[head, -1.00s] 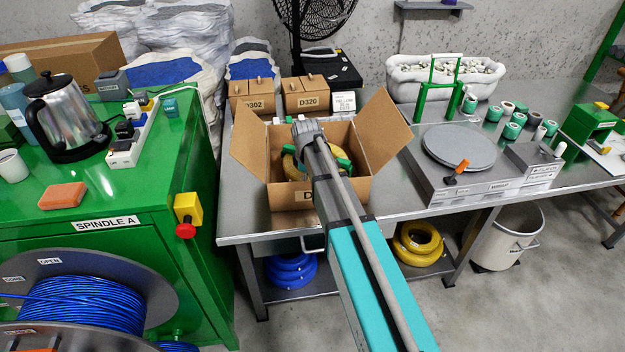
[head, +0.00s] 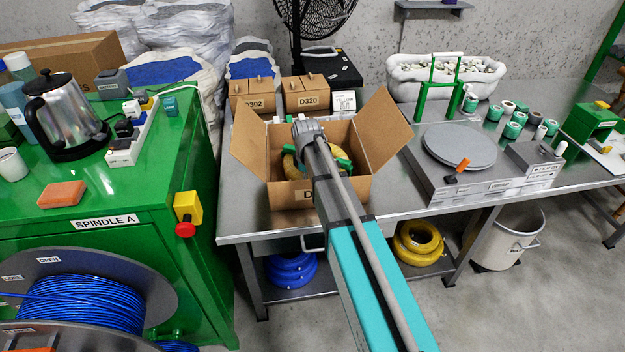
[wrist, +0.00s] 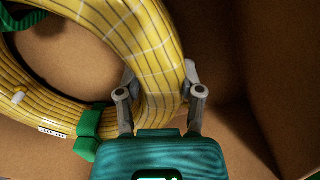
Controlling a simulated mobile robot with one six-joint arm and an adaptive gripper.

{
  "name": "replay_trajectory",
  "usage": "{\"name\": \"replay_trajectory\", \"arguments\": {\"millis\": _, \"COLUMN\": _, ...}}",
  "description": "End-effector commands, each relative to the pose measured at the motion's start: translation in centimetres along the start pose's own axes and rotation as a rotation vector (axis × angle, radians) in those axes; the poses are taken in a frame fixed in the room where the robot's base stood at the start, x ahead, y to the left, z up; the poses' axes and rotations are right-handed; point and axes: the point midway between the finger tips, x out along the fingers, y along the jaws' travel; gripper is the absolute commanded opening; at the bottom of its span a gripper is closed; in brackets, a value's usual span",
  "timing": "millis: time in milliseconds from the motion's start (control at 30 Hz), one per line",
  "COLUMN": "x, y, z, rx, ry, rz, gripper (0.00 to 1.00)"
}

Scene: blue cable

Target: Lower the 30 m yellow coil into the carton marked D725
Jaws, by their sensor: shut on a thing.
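The yellow coil (wrist: 115,30) shows large in the wrist view, with a green strap (wrist: 88,125) and a small white tag (wrist: 52,132) whose print is too small to read. My gripper (wrist: 158,85) is shut on the coil's side, one finger on each side of it. In the head view the coil (head: 290,166) is inside the open carton (head: 285,196), partly hidden by my arm. The carton's front label shows only a "D"; my arm covers the rest. Cardboard walls surround the coil in the wrist view. I cannot tell whether the coil touches the carton floor.
The carton's flaps (head: 384,128) stand spread open. Closed cartons marked D302 (head: 254,103) and D320 (head: 307,101) stand behind it. A turntable scale (head: 459,146) is to the right. Another yellow coil (head: 417,243) and blue coils (head: 291,270) lie on the lower shelf.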

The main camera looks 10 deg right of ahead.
Motion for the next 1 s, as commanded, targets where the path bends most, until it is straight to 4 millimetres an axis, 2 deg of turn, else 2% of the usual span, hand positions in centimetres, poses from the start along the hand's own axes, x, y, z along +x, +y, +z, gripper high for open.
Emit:
{"name": "replay_trajectory", "arguments": {"millis": 700, "x": 0.68, "y": 0.03, "z": 0.03, "rx": 0.001, "ry": 0.000, "rz": 0.002, "gripper": 0.00}}
{"name": "replay_trajectory", "arguments": {"millis": 733, "x": 0.62, "y": 0.03, "z": 0.03, "rx": 0.001, "ry": 0.000, "rz": 0.002, "gripper": 0.54}}
{"name": "replay_trajectory", "arguments": {"millis": 767, "x": 0.61, "y": 0.03, "z": 0.03, "rx": 0.001, "ry": 0.000, "rz": 0.002, "gripper": 0.60}}
{"name": "replay_trajectory", "arguments": {"millis": 1000, "x": 0.62, "y": 0.02, "z": 0.04, "rx": 0.001, "ry": 0.000, "rz": 0.001, "gripper": 0.60}}
